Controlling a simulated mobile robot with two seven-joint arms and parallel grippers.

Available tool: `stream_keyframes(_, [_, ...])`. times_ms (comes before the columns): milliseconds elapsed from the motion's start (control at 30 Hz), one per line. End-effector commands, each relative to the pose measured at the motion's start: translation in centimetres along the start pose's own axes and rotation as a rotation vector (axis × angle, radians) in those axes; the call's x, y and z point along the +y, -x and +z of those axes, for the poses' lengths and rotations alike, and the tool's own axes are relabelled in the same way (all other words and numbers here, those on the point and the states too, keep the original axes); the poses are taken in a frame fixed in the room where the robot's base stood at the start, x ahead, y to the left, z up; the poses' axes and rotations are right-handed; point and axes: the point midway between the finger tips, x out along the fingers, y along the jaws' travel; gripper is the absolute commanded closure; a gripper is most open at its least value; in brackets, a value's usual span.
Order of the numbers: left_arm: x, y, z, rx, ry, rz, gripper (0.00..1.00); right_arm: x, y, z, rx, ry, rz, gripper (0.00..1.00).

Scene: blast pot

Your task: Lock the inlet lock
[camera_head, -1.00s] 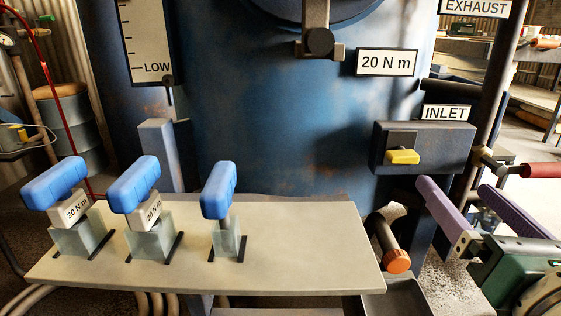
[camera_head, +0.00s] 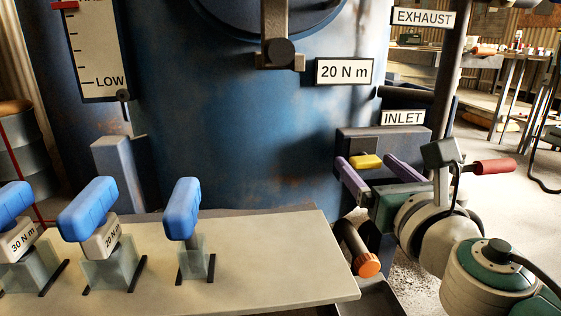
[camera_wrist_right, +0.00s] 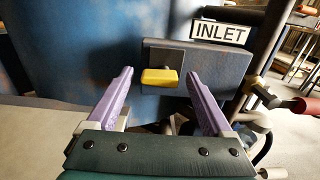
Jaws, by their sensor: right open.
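The inlet lock is a yellow knob (camera_head: 366,161) on a dark box (camera_head: 425,141) under the INLET label (camera_head: 402,118). In the right wrist view the yellow knob (camera_wrist_right: 160,76) lies ahead of the fingers, roughly midway between them. My right gripper (camera_head: 375,163) is open and empty, with a purple finger on each side of the knob in the head view. In the right wrist view both purple fingers (camera_wrist_right: 157,77) are spread and appear apart from the knob. The gripper hides part of the box in the head view. My left gripper is not in view.
Several blue-handled torque tools (camera_head: 185,208) stand in holders on a pale table (camera_head: 270,255) at left. An orange-ended cylinder (camera_head: 366,265) sits below the box. A red handle (camera_head: 494,167) and a vertical pipe (camera_head: 447,75) are at right. A blue tank (camera_head: 230,110) stands behind.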

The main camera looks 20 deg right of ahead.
Motion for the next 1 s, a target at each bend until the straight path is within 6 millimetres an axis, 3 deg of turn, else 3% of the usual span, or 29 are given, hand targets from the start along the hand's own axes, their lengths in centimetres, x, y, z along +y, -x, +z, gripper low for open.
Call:
stream_keyframes(200, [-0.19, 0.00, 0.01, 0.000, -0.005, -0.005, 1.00, 0.00, 0.00, 0.00, 0.000, -0.001, 0.000, 0.17])
stream_keyframes(900, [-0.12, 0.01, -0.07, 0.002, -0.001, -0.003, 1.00, 0.01, 0.03, -0.01, 0.000, -0.001, 0.000, 0.96])
stream_keyframes(1000, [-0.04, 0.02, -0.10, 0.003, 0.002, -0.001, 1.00, 0.01, 0.02, -0.01, 0.000, -0.001, 0.000, 1.00])
